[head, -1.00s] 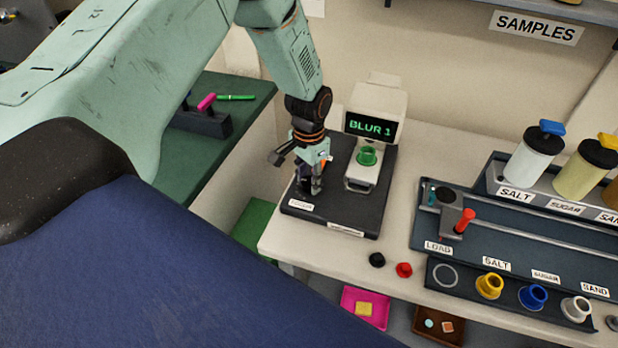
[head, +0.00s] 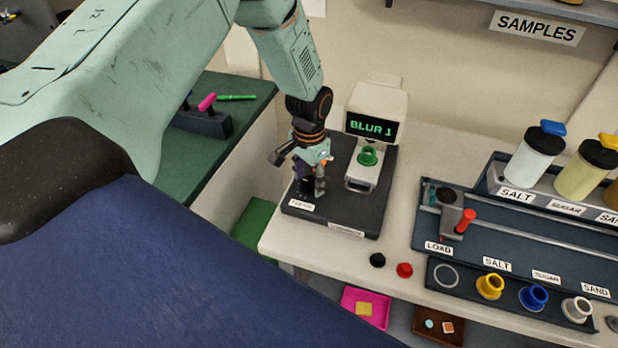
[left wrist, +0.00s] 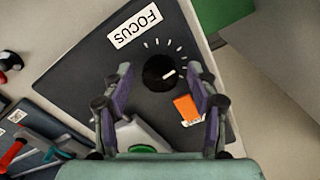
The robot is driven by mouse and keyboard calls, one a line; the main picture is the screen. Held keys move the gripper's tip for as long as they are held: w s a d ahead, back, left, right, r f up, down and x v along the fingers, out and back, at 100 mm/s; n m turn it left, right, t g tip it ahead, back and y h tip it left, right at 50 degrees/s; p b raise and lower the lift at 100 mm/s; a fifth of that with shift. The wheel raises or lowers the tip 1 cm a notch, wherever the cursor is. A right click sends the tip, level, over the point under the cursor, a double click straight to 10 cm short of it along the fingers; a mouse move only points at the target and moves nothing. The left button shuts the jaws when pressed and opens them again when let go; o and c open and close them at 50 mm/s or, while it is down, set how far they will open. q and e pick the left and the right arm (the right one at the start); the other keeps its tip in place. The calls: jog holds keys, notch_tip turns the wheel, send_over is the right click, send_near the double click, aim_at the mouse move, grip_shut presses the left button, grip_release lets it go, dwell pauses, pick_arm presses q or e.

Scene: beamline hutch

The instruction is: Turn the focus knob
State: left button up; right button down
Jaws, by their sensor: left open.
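The focus knob (left wrist: 160,72) is black and round with a white pointer line, and white tick marks fan around it on the dark base plate (left wrist: 95,62). A FOCUS label (left wrist: 134,25) lies beside it. In the left wrist view my left gripper (left wrist: 160,78) is open, one finger on each side of the knob, with gaps showing. The instrument's screen (head: 371,127) reads BLUR 1. My right gripper is not in view.
A black cap (head: 377,260) and a red cap (head: 404,270) lie on the bench in front. An orange patch (left wrist: 187,108) is near the right finger. The sample rail (head: 520,228) stands to the right.

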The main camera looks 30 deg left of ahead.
aim_at(309, 181)
pick_arm(q)
jog(key=shift+r, duration=0.1)
notch_tip(309, 181, up, 12)
dwell(0.5)
dwell(0.5)
